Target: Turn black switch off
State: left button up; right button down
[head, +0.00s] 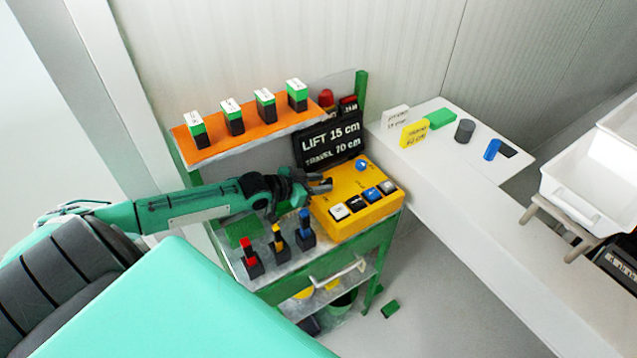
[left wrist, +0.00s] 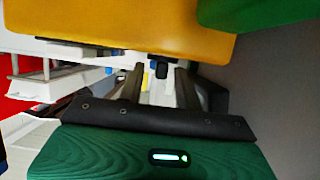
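A yellow control box (head: 345,190) sits on the right of the green bench. Its front row holds a white, a black, a blue and a grey-white switch. The black switch (head: 355,203) is second from the left; its on or off position is too small to tell. A blue knob (head: 361,165) is at the back of the box. My left gripper (head: 325,185) is over the left part of the box, behind and left of the black switch. In the left wrist view its fingers (left wrist: 160,88) are apart with nothing clearly held. The yellow box (left wrist: 130,22) fills the top there. My right gripper is not in view.
Red, yellow and blue levers (head: 278,245) stand on black bases in front of my left arm. An orange shelf (head: 245,132) with several green-white blocks is behind. A black sign (head: 330,140) stands behind the box. A white counter (head: 480,205) runs along the right.

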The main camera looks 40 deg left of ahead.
pick_arm(q)
jog(key=shift+s+a, duration=0.1)
jog(key=shift+s+a+r, duration=0.1)
jog(key=shift+s+a, duration=0.2)
jog(key=shift+s, duration=0.25)
jog(key=v, duration=1.2)
jog(key=shift+r, duration=0.3)
jog(key=shift+s, duration=0.15)
dwell(0.4)
